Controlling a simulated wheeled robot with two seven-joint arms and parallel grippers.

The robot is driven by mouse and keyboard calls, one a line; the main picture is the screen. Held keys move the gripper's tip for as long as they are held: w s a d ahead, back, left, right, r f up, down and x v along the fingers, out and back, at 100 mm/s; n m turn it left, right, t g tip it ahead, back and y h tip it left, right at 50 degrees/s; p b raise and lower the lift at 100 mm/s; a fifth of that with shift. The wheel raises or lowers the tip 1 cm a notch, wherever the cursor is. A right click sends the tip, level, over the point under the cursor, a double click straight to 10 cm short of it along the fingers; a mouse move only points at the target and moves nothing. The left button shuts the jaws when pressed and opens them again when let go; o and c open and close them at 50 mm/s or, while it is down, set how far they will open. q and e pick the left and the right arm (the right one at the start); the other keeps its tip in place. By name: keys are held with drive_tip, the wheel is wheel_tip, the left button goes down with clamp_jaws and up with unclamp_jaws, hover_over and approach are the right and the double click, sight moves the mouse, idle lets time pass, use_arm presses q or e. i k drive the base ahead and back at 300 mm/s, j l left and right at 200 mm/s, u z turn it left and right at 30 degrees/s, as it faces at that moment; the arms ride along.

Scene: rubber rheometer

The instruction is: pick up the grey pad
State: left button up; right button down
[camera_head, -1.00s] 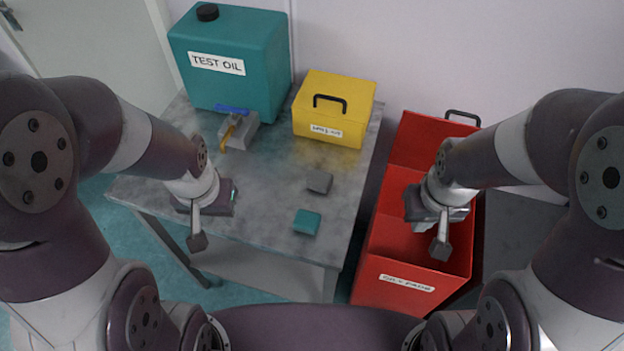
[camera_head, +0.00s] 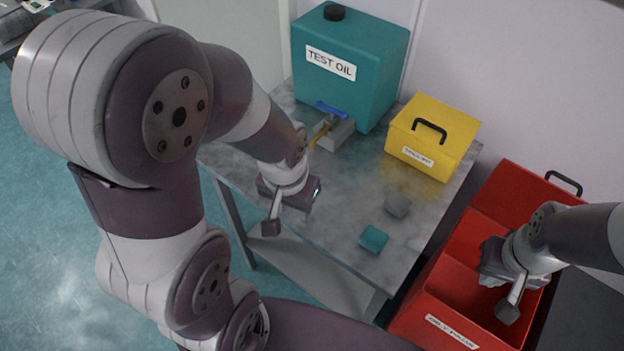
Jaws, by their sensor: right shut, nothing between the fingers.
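The grey pad (camera_head: 397,205) is a small, flat, dark grey square lying on the grey table's right part, between the yellow box and a teal pad (camera_head: 373,239). My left gripper (camera_head: 271,227) is above the table's front left edge, left of both pads and well apart from them. Its fingertips look together, with nothing seen between them. My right gripper (camera_head: 507,313) is shut and empty, over the red bin (camera_head: 450,318) to the right of the table.
A teal TEST OIL container (camera_head: 352,92) with a blue-handled tap (camera_head: 332,109) stands at the table's back. A yellow box with a black handle (camera_head: 425,165) stands behind the grey pad. The table top (camera_head: 345,180) between my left gripper and the pads is clear.

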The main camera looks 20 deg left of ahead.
sight(396, 203)
drive_tip(key=k, duration=0.5)
drive_tip(key=l+u, duration=0.15)
drive_tip(key=u, duration=0.3)
drive_tip(key=l+u, duration=0.15)
drive_tip(key=u, duration=0.3)
drive_tip(key=l+u, duration=0.15)
drive_tip(key=u, duration=0.25)
drive_tip(key=l+u, duration=0.15)
drive_tip(key=u, duration=0.3)
drive_tip(key=l, duration=0.3)
drive_tip(key=k+l, duration=0.15)
drive_tip(key=l, duration=0.1)
